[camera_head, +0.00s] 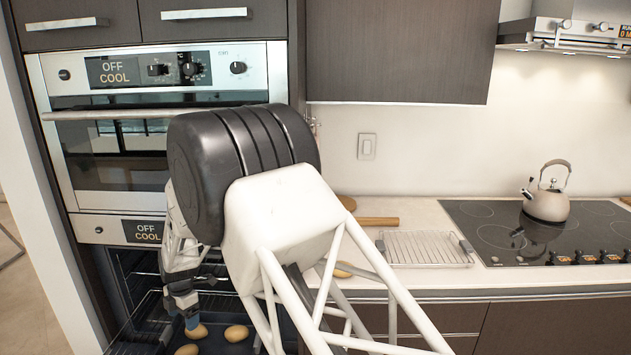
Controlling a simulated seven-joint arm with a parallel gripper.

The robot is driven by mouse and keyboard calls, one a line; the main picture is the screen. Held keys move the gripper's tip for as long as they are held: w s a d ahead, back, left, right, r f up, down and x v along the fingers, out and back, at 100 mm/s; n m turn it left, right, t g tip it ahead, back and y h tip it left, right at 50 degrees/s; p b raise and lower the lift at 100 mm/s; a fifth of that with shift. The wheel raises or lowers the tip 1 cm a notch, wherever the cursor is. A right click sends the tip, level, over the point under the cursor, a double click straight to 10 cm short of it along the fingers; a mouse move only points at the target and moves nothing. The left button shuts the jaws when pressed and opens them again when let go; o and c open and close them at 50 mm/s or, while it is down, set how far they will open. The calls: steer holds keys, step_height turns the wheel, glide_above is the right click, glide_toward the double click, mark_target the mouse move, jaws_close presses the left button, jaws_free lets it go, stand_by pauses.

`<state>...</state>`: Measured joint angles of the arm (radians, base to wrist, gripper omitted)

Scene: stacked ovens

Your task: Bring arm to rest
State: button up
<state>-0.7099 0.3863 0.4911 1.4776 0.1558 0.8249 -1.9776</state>
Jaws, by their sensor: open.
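My arm reaches down in front of the stacked ovens, and its large black and white links cover the middle of the view. My gripper (191,318) points down at the opening of the lower oven (122,262), close above a brown potato-like item (196,332). The jaws are open; whether the fingers touch that item is unclear. Two similar items, one to the right (236,333) and one below (187,350), lie on a dark surface there. The upper oven (120,165) is closed. Both displays read OFF COOL.
Wire racks (205,272) show inside the lower oven. On the counter (470,280) are a wire rack tray (425,248) and a wooden-handled item (377,221). A kettle (547,203) stands on the black cooktop (500,232). Dark cabinets (398,50) hang above.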

steer(key=s+d+r+m+t+y, duration=0.1)
steer(key=s+d+r+m, duration=0.1)
steer(key=d+r+m, duration=0.65)
steer(key=s+d+r+m+t, duration=0.1)
steer(key=d+r+m, duration=0.2)
steer(key=d+r, duration=0.9)
steer(key=s+d+r+m, duration=0.4)
steer(key=d+r, duration=0.2)
steer(key=d, duration=0.3)
steer(key=s+d+r+m, duration=0.3)
steer(key=s+d+r, duration=0.2)
steer(key=d, duration=0.4)
steer(key=s+d+m+t+h, duration=0.1)
steer(key=s+d+m, duration=1)
steer(key=s+d, duration=1)
steer(key=s+f, duration=0.1)
steer(key=s, duration=0.2)
steer(key=shift+s+d+t+h, duration=0.2)
steer(key=shift+s+t+h, duration=0.1)
steer(key=shift+t+h, duration=0.1)
